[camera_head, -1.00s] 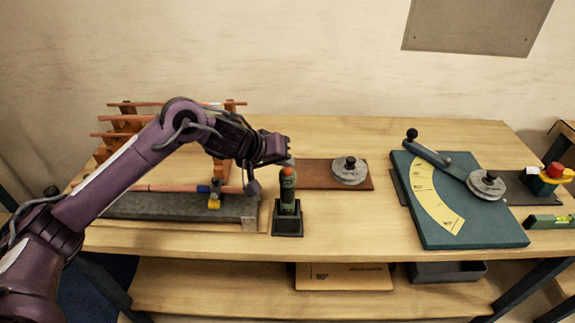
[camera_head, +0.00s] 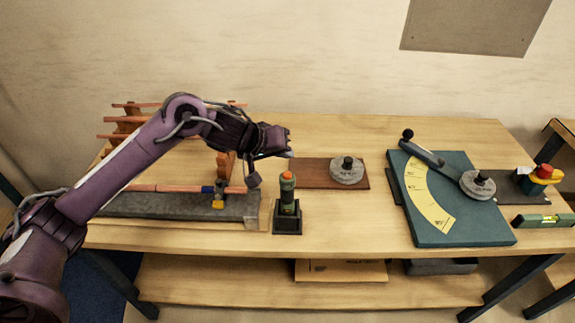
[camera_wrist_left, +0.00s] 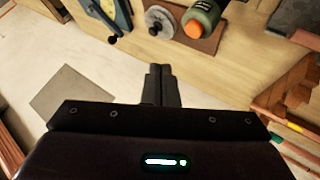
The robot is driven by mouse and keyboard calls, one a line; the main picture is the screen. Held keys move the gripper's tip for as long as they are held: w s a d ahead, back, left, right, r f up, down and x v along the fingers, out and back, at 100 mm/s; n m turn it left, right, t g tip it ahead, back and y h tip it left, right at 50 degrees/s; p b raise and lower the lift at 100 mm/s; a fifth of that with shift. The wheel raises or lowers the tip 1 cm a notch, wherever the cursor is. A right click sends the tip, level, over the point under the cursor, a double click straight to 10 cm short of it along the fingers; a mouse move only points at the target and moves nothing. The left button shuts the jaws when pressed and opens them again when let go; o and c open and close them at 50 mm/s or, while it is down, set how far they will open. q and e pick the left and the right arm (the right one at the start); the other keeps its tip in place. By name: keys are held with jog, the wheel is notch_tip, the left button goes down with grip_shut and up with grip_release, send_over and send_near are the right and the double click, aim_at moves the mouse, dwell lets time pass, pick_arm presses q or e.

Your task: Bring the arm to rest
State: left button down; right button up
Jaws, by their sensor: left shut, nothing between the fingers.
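My left arm (camera_head: 130,168) comes in from the left and reaches over the bench. My left gripper (camera_head: 288,143) is in the air above the bench, above and behind the green canister with an orange top (camera_head: 288,194). In the left wrist view my left gripper's fingers (camera_wrist_left: 161,75) are together with nothing between them. The canister (camera_wrist_left: 202,18) stands upright in a dark square holder (camera_head: 288,222) and is apart from the gripper. My right gripper is not in view.
Copper pipes lie on a wooden rack (camera_head: 130,122), partly hidden by my arm, behind a grey slab (camera_head: 165,205). A grey disc (camera_head: 347,172) sits on a brown board. A teal bending plate (camera_head: 450,225), red-topped yellow device (camera_head: 545,178) and green level (camera_head: 543,220) are at right.

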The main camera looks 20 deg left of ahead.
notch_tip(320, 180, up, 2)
jog(key=shift+p, duration=0.6)
